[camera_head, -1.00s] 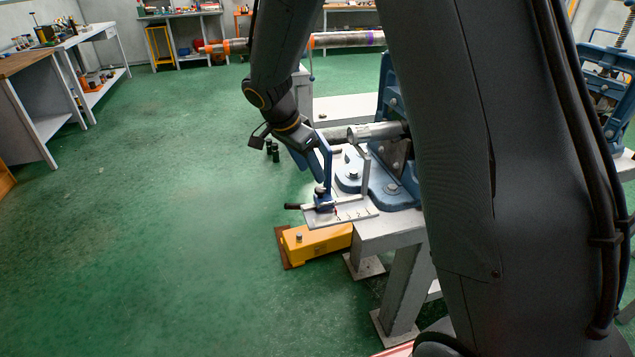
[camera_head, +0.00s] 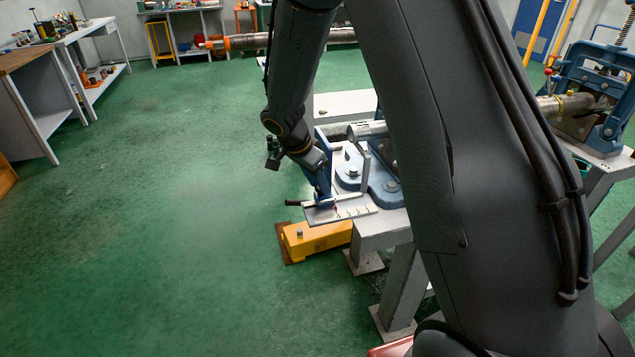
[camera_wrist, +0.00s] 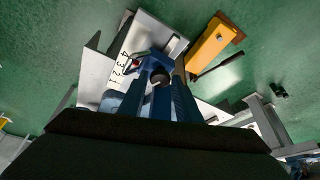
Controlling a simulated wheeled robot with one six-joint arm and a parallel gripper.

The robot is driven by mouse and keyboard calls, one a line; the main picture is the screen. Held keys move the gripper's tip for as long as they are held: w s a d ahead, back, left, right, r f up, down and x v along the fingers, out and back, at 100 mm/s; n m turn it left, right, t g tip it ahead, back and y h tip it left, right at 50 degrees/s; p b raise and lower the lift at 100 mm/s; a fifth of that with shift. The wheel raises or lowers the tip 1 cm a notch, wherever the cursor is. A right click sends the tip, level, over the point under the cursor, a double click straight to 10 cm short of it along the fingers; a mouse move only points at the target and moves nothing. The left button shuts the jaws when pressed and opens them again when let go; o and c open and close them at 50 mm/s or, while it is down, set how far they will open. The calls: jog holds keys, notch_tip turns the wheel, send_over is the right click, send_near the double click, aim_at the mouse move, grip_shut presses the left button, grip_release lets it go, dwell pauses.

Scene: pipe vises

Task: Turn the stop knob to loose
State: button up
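The stop knob (camera_wrist: 160,77) is a small dark round knob on a blue stop block (camera_wrist: 146,65) in the wrist view. The block sits on a pale plate with a numbered scale (camera_wrist: 123,66), with a small red mark beside it. My gripper (camera_wrist: 167,84) points down at the knob. Its blue fingers reach to the knob, but I cannot tell whether they touch it or how wide they are apart. In the head view my gripper (camera_head: 325,197) is low over the plate (camera_head: 350,208) and hides the knob.
A black-ended handle (camera_head: 294,203) sticks out left of the plate. A yellow box (camera_head: 316,238) lies on the floor below. A blue vise base (camera_head: 385,193) stands right of the plate. The green floor at left is clear.

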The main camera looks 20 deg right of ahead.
jog(key=c, duration=0.6)
jog(key=shift+o, duration=0.2)
jog(key=n+b, duration=0.2)
jog(key=shift+f+t+b, duration=0.15)
jog(key=shift+t+b, duration=0.15)
jog(key=shift+t, duration=0.1)
jog(key=shift+s+d+n+t+y+b, duration=0.15)
jog(key=shift+n+t+y+b, duration=0.25)
jog(key=shift+n+b, duration=0.7)
jog(key=shift+r, duration=0.2)
jog(key=o, duration=1.1)
jog(key=shift+c, duration=0.2)
jog(key=v, duration=0.7)
jog(key=shift+r, duration=0.4)
jog(key=shift+s, duration=0.15)
